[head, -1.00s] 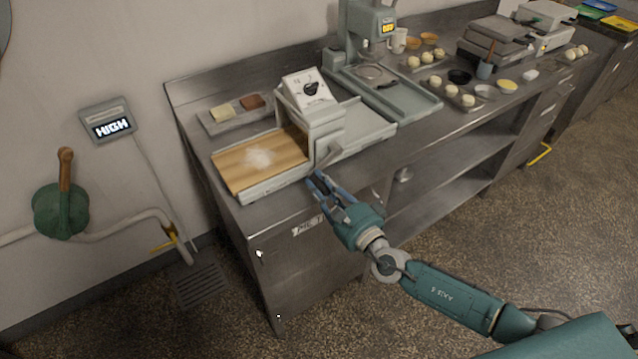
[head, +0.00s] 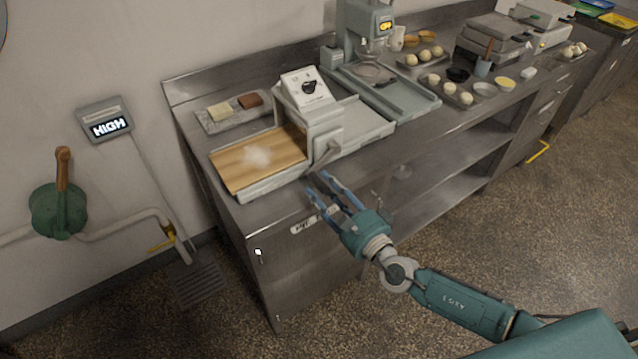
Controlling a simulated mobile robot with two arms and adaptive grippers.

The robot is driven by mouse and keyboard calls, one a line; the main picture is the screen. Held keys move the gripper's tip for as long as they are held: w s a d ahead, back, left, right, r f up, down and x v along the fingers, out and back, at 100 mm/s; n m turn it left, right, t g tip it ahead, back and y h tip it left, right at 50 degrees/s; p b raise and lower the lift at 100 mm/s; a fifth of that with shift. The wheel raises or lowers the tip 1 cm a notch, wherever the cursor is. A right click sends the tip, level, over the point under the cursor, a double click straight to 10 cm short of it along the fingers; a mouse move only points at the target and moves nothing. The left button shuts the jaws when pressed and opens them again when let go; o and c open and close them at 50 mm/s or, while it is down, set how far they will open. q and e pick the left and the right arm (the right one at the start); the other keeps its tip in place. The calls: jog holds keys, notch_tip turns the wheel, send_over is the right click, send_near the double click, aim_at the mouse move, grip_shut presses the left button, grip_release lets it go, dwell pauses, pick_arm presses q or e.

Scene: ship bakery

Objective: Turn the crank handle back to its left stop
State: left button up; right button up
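The dough sheeter (head: 310,120) stands on the steel counter, with a dial on its white top face. Its crank handle (head: 324,158) is a short grey lever at the sheeter's front side, slanting in the picture with its upper end to the right. My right gripper (head: 317,183) is in front of the counter edge, just below the crank handle in the picture. Its two blue fingers are spread with nothing between them, and it looks apart from the handle. My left gripper is not in view.
A floured wooden board (head: 258,160) lies on the sheeter's left side. A tray (head: 232,121) with two blocks is behind it. A mixer (head: 362,40) and dough trays stand to the right. A wall crank (head: 60,205) and a HIGH display (head: 108,127) are at left.

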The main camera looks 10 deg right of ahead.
jog(key=v, duration=0.9)
jog(key=shift+s, duration=0.15)
jog(key=s+d+f+m+g+h, duration=0.25)
jog(key=d+f+m, duration=0.25)
jog(key=f+m, duration=0.3)
jog(key=s+d+f+m+g+h, duration=0.1)
jog(key=d+f+m+g+h, duration=0.15)
jog(key=d+f+m, duration=0.6)
jog(key=s+d+f+m+g+h, duration=0.1)
jog(key=s+f+m+h, duration=0.3)
jog(key=f, duration=0.7)
jog(key=s+f+m+g, duration=0.5)
jog(key=s+f+m, duration=0.6)
jog(key=f+m, duration=0.25)
jog(key=s+a+f+m+g+y, duration=0.1)
jog(key=s+a+f+m, duration=0.2)
jog(key=s+m, duration=0.2)
jog(key=s+a+f+m+g+y, duration=0.1)
jog(key=s+a+f+m+g, duration=0.1)
jog(key=s+m, duration=0.4)
jog(key=s+a+f+m+g, duration=0.2)
jog(key=s+a+f+m, duration=0.2)
jog(key=s, duration=0.9)
notch_tip(320, 180, down, 2)
jog(key=shift+s+a+f+m+y, duration=0.2)
jog(key=shift+m+y, duration=0.2)
jog(key=shift+m, duration=0.4)
